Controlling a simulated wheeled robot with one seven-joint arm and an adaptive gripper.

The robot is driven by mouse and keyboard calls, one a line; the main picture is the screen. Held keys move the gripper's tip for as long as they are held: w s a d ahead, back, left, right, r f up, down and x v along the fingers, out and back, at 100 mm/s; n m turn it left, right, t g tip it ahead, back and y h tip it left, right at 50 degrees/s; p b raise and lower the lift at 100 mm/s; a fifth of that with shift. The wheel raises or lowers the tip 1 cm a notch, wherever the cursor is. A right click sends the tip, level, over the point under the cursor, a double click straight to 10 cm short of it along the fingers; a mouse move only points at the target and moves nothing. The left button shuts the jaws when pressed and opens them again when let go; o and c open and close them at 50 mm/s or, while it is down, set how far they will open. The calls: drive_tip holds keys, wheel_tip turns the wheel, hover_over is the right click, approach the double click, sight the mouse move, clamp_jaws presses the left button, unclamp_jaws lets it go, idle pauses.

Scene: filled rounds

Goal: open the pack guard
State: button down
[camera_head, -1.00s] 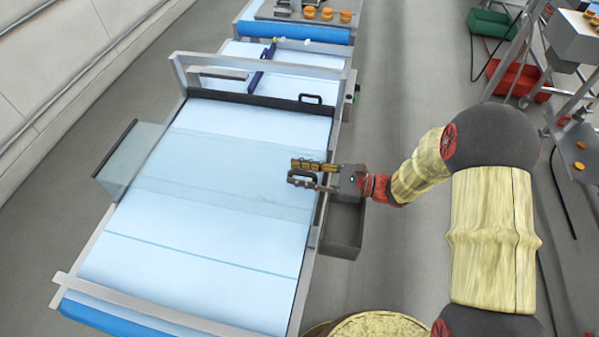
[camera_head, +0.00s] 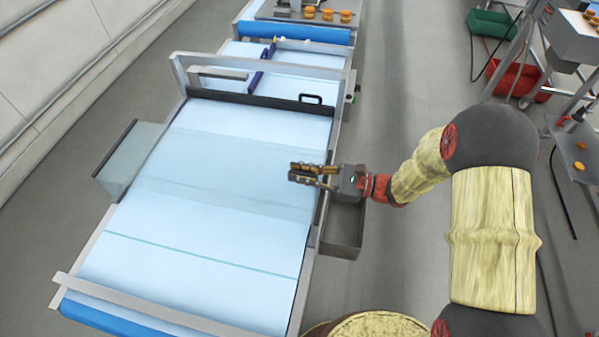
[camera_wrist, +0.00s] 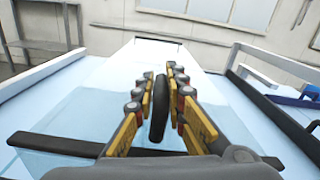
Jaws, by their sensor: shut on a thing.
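The pack guard (camera_head: 225,170) is a clear sheet spanning the pale blue conveyor belt, with a dark edge strip on its right side. It appears to lie down low over the belt. The strip crosses the lower wrist view (camera_wrist: 55,145), and the clear sheet lies beyond it. My gripper (camera_head: 301,174) reaches in from the right, over the guard's right edge. In the wrist view its two yellow-brown fingers (camera_wrist: 159,88) are closed around a black handle (camera_wrist: 158,110). The fingers hide most of the handle in the head view.
A clear panel (camera_head: 132,160) with a black edge stands out at the belt's left side. A metal frame with a dark bar and second black handle (camera_head: 311,98) crosses the belt's far end. A grey open bin (camera_head: 343,230) hangs below my gripper.

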drive_tip(key=shift+w, duration=0.15)
drive_tip(key=w+d+b, duration=0.2)
drive_tip(key=w+d, duration=0.1)
drive_tip(key=w, duration=2)
drive_tip(key=shift+d, duration=0.15)
drive_tip(key=c, duration=1.8)
unclamp_jaws()
drive_tip(key=shift+c, duration=0.2)
drive_tip(key=s+d, duration=0.1)
drive_tip(key=d, duration=1.1)
drive_tip(key=shift+s, duration=0.4)
